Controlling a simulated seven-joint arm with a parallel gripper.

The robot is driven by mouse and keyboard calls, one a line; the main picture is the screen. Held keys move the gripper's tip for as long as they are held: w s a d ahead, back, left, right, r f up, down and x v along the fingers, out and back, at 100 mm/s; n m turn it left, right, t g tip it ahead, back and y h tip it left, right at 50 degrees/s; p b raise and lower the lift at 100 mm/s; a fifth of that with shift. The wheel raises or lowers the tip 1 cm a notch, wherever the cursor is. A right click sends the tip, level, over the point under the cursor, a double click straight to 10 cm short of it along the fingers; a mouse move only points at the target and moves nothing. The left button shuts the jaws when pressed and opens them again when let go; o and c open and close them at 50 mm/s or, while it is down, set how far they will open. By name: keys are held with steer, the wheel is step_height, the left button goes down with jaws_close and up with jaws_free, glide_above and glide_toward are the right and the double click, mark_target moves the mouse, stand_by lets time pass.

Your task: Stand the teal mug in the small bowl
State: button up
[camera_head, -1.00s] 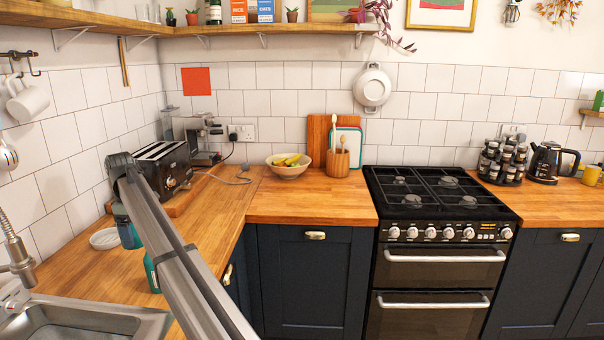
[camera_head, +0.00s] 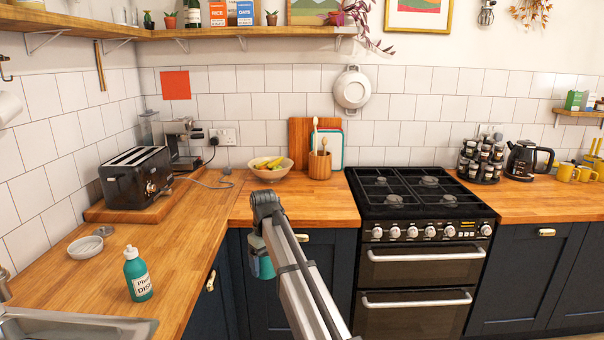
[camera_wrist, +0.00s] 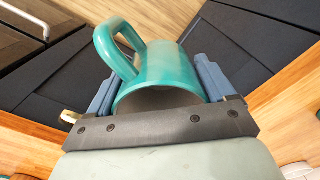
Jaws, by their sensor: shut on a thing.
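My gripper (camera_wrist: 158,85) is shut on the teal mug (camera_wrist: 168,68), whose handle points up and left in the wrist view. In the head view the mug (camera_head: 266,268) shows partly behind my arm, held in front of the dark cabinet doors, near the counter's inner corner. A shallow white dish (camera_head: 85,248) and a smaller greyish round piece (camera_head: 104,231) sit on the left counter. I cannot tell which of these is the small bowl. A larger cream bowl (camera_head: 270,176) holds yellow fruit at the back.
A teal soap bottle (camera_head: 138,276) stands on the left counter near the sink (camera_head: 70,325). A black toaster (camera_head: 137,181) stands on a wooden board behind the dishes. A utensil pot (camera_head: 320,164) and the cooker (camera_head: 420,205) are right of the fruit bowl. Open wood lies between.

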steer(key=s+d+f+m, duration=0.2)
steer(key=s+d+m, duration=0.15)
steer(key=d, duration=0.55)
steer(key=s+d+f+m, duration=0.2)
steer(key=s+d+f, duration=0.15)
steer(key=d, duration=0.55)
steer(key=s+d+f+m, duration=0.2)
steer(key=s+d+m, duration=0.15)
steer(key=d, duration=0.65)
steer(key=s+f, duration=0.8)
steer(key=shift+s+a+f, duration=0.15)
steer(key=shift+s+a, duration=0.05)
steer(key=shift+a, duration=0.05)
